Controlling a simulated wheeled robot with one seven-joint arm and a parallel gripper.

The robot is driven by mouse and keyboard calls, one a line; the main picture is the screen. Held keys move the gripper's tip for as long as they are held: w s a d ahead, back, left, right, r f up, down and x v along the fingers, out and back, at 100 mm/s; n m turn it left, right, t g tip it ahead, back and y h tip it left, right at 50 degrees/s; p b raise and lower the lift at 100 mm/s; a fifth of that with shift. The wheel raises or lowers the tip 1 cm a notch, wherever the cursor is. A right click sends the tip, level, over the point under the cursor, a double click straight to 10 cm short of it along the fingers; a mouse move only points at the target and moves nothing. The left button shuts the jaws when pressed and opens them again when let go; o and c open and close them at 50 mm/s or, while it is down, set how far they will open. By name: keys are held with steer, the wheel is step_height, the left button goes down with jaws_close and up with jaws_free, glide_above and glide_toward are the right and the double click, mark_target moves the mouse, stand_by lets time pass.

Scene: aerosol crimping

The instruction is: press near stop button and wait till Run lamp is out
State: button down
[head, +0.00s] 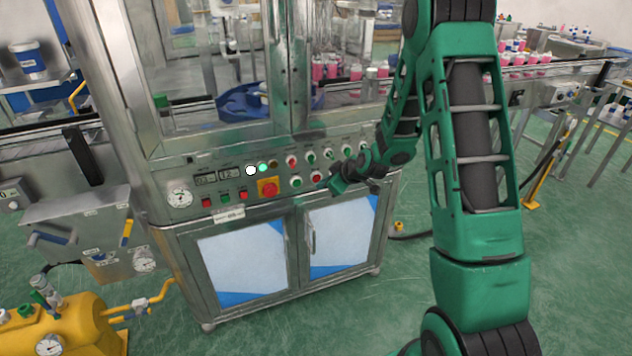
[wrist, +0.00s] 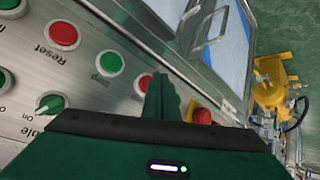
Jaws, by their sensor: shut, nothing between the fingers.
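A steel control panel (head: 222,181) spans the machine front. My gripper (head: 333,184) is shut and empty in front of the panel's right part, close to a red button (head: 316,176). In the wrist view my shut fingers (wrist: 163,95) partly overlap a red push button (wrist: 143,83); I cannot tell whether they touch it. A green button (wrist: 110,63) and a red button marked Reset (wrist: 63,35) sit beside it.
A red mushroom button (head: 268,187) on a yellow plate lies left of my gripper. A green selector (wrist: 50,103) is nearby in the wrist view. Cabinet doors (head: 241,263) are below the panel. A yellow tank (head: 62,328) stands at the lower left.

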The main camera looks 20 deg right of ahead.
steer(key=shift+w, duration=0.8)
stand_by(0.7)
steer(key=shift+s, duration=0.85)
steer(key=shift+s, duration=2.5)
